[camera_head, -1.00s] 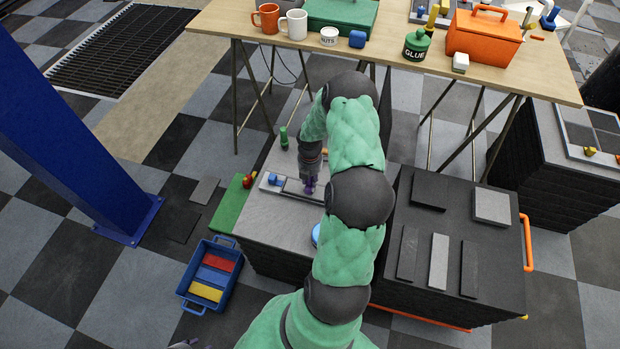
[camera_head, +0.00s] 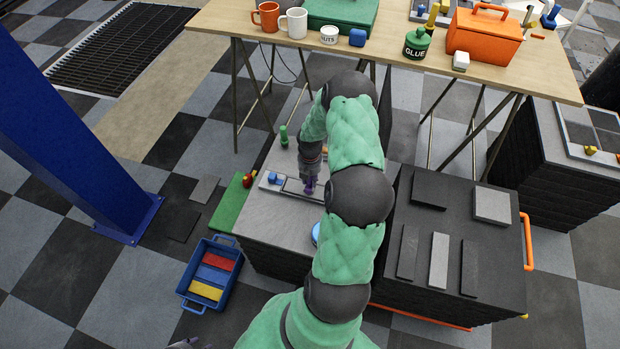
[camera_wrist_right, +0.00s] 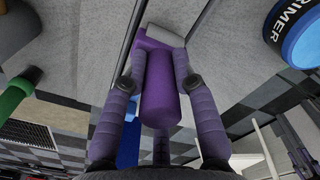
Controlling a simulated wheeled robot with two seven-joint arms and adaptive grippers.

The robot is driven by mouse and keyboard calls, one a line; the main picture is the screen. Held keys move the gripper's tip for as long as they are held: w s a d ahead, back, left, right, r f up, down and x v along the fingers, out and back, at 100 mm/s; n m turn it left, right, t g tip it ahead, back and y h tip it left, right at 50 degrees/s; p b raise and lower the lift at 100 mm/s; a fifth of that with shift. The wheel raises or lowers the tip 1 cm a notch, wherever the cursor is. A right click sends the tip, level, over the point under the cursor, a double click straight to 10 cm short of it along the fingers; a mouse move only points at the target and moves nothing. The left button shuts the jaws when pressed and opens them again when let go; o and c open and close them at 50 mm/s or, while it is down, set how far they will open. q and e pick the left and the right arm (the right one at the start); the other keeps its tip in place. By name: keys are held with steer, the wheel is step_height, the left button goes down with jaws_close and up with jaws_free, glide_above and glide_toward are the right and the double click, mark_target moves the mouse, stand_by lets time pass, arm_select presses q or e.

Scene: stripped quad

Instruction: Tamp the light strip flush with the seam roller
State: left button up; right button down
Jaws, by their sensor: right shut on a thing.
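My right gripper (camera_head: 310,186) is shut on the purple seam roller (camera_wrist_right: 160,88), over the grey block on the left. The roller's grey head (camera_wrist_right: 165,36) points away from the gripper, at or just above the surface; I cannot tell if it touches. A pale strip (camera_wrist_right: 158,14) runs between dark seam lines under the head and looks like the light strip. In the head view it lies in a long fitting (camera_head: 290,187) on the block, partly hidden by my right arm. I cannot tell whether it is flush. My left gripper is not clearly in view.
A blue-rimmed primer tin (camera_wrist_right: 298,32) is close on the right. A dark cabinet (camera_head: 425,285) with loose slats stands right; a blue crate (camera_head: 188,291) is on the floor left.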

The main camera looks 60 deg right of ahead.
steer(key=shift+f, duration=0.3)
stand_by(0.9)
steer(key=shift+r+p, duration=3.35)
steer(key=shift+r, duration=0.65)
